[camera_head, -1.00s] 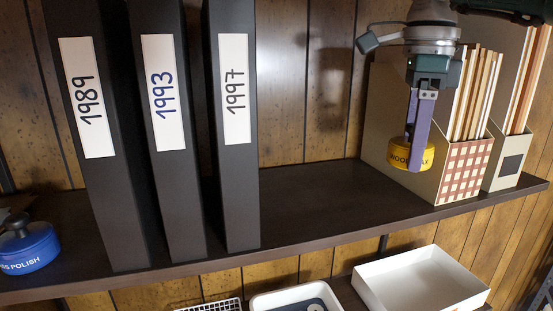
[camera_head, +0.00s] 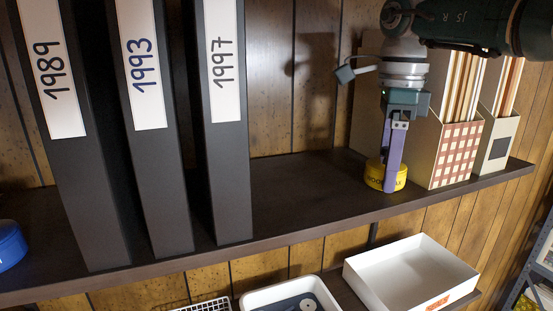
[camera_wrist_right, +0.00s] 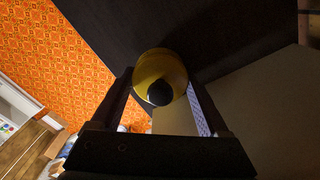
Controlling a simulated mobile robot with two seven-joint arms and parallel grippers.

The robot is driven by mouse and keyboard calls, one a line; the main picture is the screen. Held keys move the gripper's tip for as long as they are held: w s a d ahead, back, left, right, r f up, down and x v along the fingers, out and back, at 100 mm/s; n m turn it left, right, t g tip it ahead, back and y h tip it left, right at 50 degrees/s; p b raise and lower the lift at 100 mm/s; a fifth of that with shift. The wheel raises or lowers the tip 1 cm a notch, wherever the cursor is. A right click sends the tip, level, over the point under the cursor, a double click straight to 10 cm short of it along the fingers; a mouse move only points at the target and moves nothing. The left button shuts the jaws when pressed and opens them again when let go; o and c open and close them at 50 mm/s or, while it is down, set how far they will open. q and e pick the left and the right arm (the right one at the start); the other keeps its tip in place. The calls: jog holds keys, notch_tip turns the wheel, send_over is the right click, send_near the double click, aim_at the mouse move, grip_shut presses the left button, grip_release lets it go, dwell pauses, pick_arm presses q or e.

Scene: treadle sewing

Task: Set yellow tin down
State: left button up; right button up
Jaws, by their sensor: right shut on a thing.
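The yellow tin (camera_head: 373,176), with dark lettering on its side, is at the right part of the dark shelf (camera_head: 300,190). Its base is at or just above the shelf top; I cannot tell if it touches. My right gripper (camera_head: 391,180) points down and is shut on the tin, one purple finger covering part of its side. In the right wrist view the tin (camera_wrist_right: 158,66) with a dark round knob (camera_wrist_right: 160,93) sits between the two fingers of the gripper (camera_wrist_right: 162,82). The tin looks upright. My left gripper is not in view.
A red-checked file holder (camera_head: 458,155) stands close right of the tin, another file holder (camera_head: 497,150) beyond it. Black binders, including 1997 (camera_head: 228,180), stand left. Shelf between is clear. A blue tin (camera_head: 10,245) is far left; a white tray (camera_head: 410,270) is below.

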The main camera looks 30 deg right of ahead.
jog(key=shift+f, duration=0.2)
jog(key=o, duration=1.3)
jog(key=shift+r, duration=0.1)
jog(key=shift+o, duration=0.2)
notch_tip(320, 180, up, 4)
jog(key=p, duration=0.2)
jog(key=shift+p, duration=0.4)
notch_tip(320, 180, up, 8)
jog(key=shift+r, duration=0.2)
